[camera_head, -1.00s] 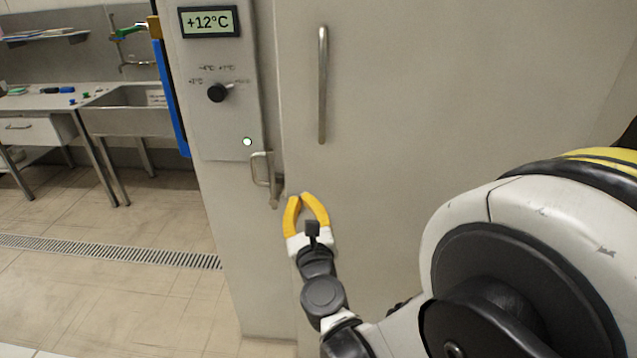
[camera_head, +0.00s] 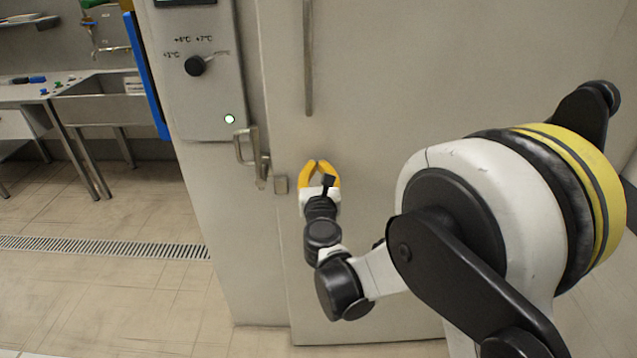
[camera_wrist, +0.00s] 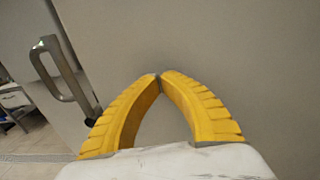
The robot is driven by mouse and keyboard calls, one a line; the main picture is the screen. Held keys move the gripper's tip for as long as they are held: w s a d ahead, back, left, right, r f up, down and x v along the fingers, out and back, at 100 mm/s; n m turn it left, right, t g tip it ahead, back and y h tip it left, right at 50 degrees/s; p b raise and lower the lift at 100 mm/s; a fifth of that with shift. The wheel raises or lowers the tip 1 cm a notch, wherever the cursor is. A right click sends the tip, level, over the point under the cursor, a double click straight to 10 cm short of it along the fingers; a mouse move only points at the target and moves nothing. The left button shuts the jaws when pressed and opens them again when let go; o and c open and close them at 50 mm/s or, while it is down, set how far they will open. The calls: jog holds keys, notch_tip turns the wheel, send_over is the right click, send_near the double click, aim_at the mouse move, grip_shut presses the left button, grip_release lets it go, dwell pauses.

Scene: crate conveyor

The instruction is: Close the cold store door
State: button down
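The cold store door (camera_head: 400,60) is a large pale grey panel with a long vertical bar handle (camera_head: 308,60). The bent metal latch handle (camera_head: 240,147) is on the frame to the left of the door. The door looks close to the frame; I cannot tell if it is fully seated. My gripper (camera_head: 319,163) is in front of the door, right of the catch. Its yellow fingertips meet in the wrist view (camera_wrist: 158,76), with nothing between them. Contact with the door is unclear.
A control panel with a black knob (camera_head: 195,65) and a small light is left of the door. A sink bench (camera_head: 100,105) stands at the far left. The tiled floor with a drain grate (camera_head: 110,247) is clear.

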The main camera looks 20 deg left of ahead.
aim_at(315, 159)
jog(key=shift+w+a, duration=0.2)
jog(key=shift+w, duration=0.45)
jog(key=shift+m+h, duration=0.4)
jog(key=shift+h, duration=0.2)
jog(key=x, duration=0.5)
jog(key=shift+s+a, duration=0.1)
jog(key=shift+a, duration=0.2)
jog(key=shift+w+a+r, duration=0.15)
jog(key=shift+w+r, duration=0.05)
jog(key=shift+w, duration=0.25)
